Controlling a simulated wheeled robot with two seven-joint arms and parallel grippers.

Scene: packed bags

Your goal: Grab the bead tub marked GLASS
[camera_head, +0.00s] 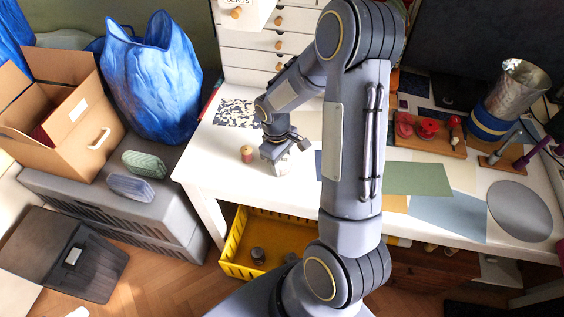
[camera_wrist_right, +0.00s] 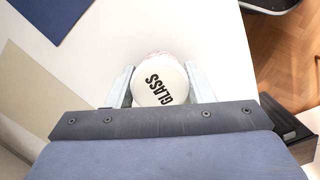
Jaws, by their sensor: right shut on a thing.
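The bead tub marked GLASS (camera_wrist_right: 158,79) shows in the right wrist view as a round white lid with black lettering. My right gripper (camera_wrist_right: 160,84) is shut on it, one finger on each side. In the head view my right gripper (camera_head: 284,163) is low over the white table, near its front edge; the tub is mostly hidden there. I cannot tell whether the tub touches the table. My left gripper is not in view.
A white drawer unit (camera_head: 260,62) stands behind. A yellow crate (camera_head: 233,243) sits below the table edge. Red-topped items stand on a wooden board (camera_head: 428,145) at right.

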